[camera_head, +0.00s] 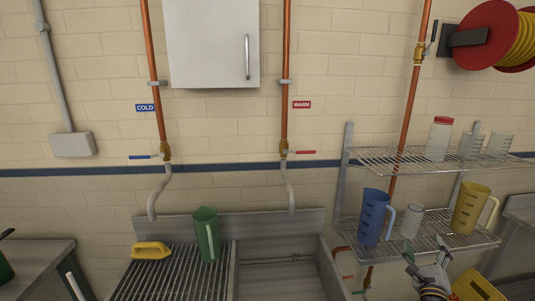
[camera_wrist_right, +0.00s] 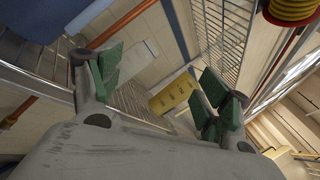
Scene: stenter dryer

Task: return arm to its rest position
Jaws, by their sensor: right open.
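My right gripper (camera_head: 428,262) is at the lower right of the head view, in front of the lower wire shelf (camera_head: 452,224). In the right wrist view its two green-padded fingers (camera_wrist_right: 160,84) stand wide apart with nothing between them. A yellow object (camera_wrist_right: 172,97) shows beyond the gap, apart from the pads. My left gripper is not in view.
The lower shelf holds a blue jug (camera_head: 372,217), a clear beaker (camera_head: 411,221) and a yellow jug (camera_head: 470,208). A green jug (camera_head: 207,234) and a yellow item (camera_head: 151,250) sit on the ribbed drainer. The sink basin (camera_head: 275,270) looks clear.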

